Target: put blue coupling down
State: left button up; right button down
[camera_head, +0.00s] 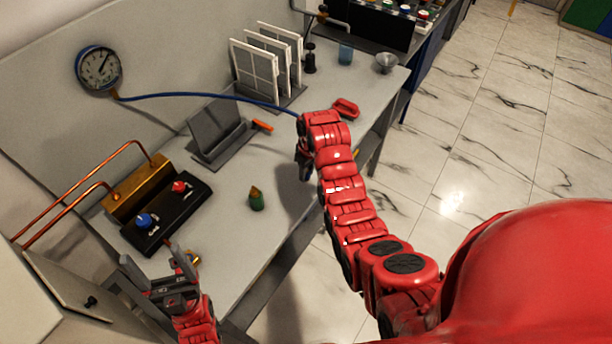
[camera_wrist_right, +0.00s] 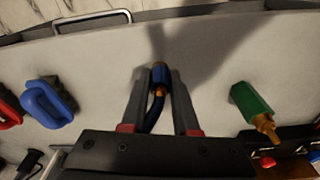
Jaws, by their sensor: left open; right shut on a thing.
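The blue coupling (camera_wrist_right: 158,73) is a dark blue cylinder between the fingertips of my right gripper in the right wrist view, with a brass fitting and the blue hose (camera_wrist_right: 154,116) behind it. My right gripper (camera_head: 305,168) is shut on it over the right part of the bench; whether the coupling touches the bench top I cannot tell. In the head view the coupling is hidden by the gripper. The hose (camera_head: 205,95) runs from the round gauge (camera_head: 99,69) to my right wrist. My left gripper (camera_head: 154,268) is open and empty at the bench's near left.
A black valve block (camera_head: 165,213) with red and blue knobs is at left. A grey stand (camera_head: 217,135), a white rack (camera_head: 265,65) and a red clamp-like piece (camera_head: 345,108) are further back.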

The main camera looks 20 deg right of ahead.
jog(key=shift+w+d, duration=0.2)
jog(key=shift+w, duration=0.7)
jog(key=shift+f+p, duration=0.2)
jog(key=shift+p, duration=0.4)
notch_tip(320, 180, down, 3)
jog(key=shift+r+p, duration=0.15)
jog(key=shift+p, duration=0.6)
jog(key=shift+f, duration=0.3)
jog(key=shift+f, duration=0.1)
jog(key=shift+f, duration=0.15)
jog(key=c, duration=0.7)
grip_release()
jog(key=shift+o, duration=0.2)
